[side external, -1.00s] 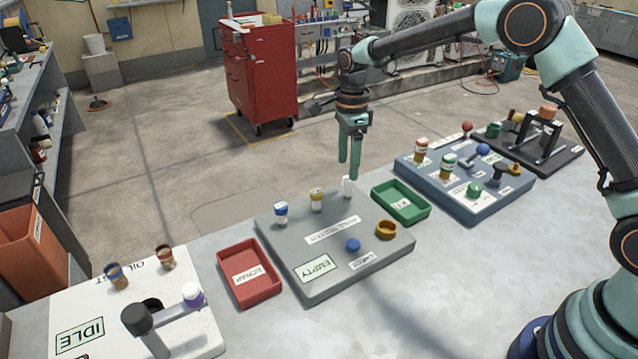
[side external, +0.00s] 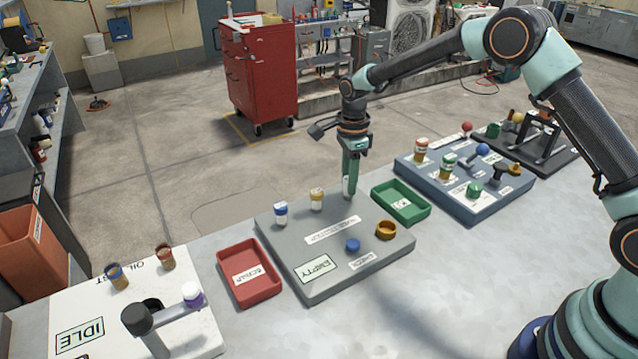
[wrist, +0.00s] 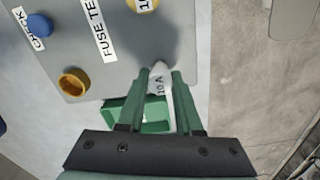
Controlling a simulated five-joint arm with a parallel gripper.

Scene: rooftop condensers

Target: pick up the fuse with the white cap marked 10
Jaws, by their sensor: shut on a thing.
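The white-capped fuse (wrist: 158,80) is between my gripper's two green fingers in the wrist view, with upside-down lettering that appears to read 10 A. In the side view only a sliver of the white fuse (side external: 346,186) shows beside the fingers. My gripper (side external: 350,188) points down at the back right of the grey fuse board (side external: 300,285) and is shut on this fuse. The fuse appears upright at the board. Its lower end is hidden by the fingers. A blue-and-white fuse (side external: 281,211) and a yellow-and-white fuse (side external: 317,199) stand to its left.
The board also carries a blue button (side external: 353,245) and an orange ring (side external: 386,230). A green tray (side external: 427,214) is close on the right, a red tray (side external: 226,283) on the left. A blue-grey panel (side external: 475,212) with several parts stands beyond the green tray.

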